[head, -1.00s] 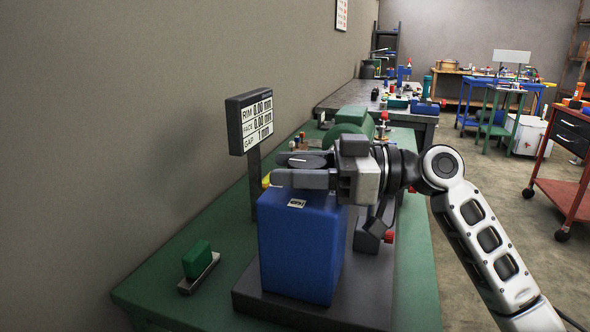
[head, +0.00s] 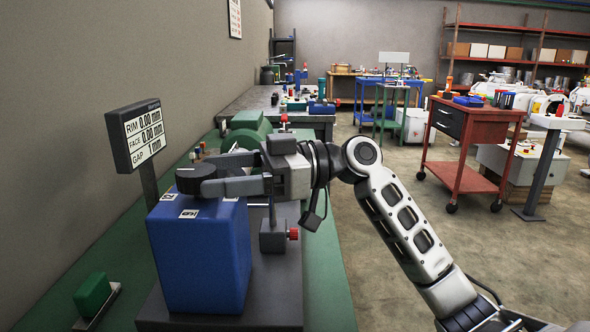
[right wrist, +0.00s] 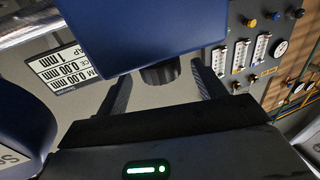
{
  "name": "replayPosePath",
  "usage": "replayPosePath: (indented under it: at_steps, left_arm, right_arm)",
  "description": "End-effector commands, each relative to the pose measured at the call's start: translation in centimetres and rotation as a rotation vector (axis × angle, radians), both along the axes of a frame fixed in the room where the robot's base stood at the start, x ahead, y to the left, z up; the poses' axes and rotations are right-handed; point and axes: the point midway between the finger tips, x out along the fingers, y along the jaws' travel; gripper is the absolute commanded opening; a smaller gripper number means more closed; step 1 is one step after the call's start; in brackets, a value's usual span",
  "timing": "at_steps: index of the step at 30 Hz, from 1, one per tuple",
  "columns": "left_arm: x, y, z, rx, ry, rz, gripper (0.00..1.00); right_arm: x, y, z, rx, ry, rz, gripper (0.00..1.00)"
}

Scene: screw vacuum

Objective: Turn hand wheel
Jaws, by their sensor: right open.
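The dark round knob (head: 195,174), which looks like the hand wheel, sits on top of a blue housing (head: 200,260) with small white labels. In the right wrist view the knob (right wrist: 160,74) shows between and ahead of the two spread fingers (right wrist: 160,88), under the blue housing (right wrist: 150,35). I see no finger clamped on it; exact contact cannot be told. My left gripper is not in view.
A display (head: 143,133) on a post reads rim 0.00, face 0.00 and gap 1 mm. A green block (head: 92,293) lies front left on the green bench (head: 325,270). A green machine body (head: 246,130) stands behind. A red cart (head: 470,150) stands right; floor is free between.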

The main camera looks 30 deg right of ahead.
Motion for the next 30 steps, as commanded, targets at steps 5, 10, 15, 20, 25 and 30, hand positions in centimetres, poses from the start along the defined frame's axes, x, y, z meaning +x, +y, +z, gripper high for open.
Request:
replayPosePath:
  at_steps: [5, 10, 15, 20, 25, 30]
  left_arm:
    - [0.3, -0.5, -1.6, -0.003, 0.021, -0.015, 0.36]
    - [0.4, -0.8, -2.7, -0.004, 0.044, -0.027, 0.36]
    - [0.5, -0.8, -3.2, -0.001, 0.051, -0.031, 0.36]
    - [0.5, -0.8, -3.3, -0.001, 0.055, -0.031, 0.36]
    - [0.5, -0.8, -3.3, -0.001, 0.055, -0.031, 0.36]
    - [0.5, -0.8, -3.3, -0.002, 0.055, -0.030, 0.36]
  right_arm:
    - [-1.4, -4.4, -0.3, -0.001, 0.001, -0.004, 0.69]
    - [-2.6, -7.6, -0.2, -0.001, 0.001, -0.002, 0.69]
    - [-3.2, -9.5, -0.1, -0.001, -0.001, -0.001, 0.69]
    - [-3.5, -10.1, 0.0, 0.000, 0.000, 0.001, 0.69]
    - [-3.5, -10.1, 0.0, 0.000, 0.000, 0.001, 0.69]
    - [-3.5, -10.1, 0.0, 0.000, 0.000, 0.001, 0.69]
